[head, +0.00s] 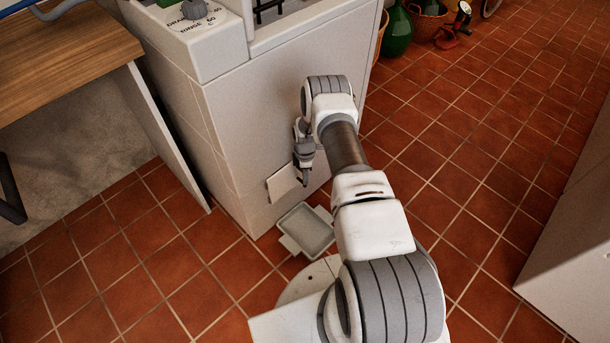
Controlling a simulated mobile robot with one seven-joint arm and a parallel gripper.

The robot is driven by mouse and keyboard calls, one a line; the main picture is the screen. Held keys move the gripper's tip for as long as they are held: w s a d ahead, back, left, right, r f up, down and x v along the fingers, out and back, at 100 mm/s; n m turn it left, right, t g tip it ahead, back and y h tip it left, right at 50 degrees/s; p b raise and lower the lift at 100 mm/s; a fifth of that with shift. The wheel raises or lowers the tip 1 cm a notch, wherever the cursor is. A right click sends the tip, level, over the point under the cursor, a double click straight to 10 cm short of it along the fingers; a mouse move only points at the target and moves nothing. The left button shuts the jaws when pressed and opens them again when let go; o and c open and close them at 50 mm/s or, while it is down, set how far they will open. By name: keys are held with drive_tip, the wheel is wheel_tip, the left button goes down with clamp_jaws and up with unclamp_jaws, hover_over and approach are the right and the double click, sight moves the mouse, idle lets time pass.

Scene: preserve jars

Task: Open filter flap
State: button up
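The filter flap (281,184) is a small pale square low on the white washing machine (270,115), near its bottom edge. It looks slightly tilted out from the panel, but I cannot tell how far it stands open. My gripper (303,180) points down just right of the flap, close to the machine's front. A dark fingertip shows near the flap's right edge. I cannot tell whether it touches the flap, and the arm hides part of the gripper.
A shallow grey tray (308,231) lies on the tiled floor below the flap. A wooden worktop (70,55) with a side panel stands at left.

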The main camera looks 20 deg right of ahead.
clamp_jaws()
idle(1.1)
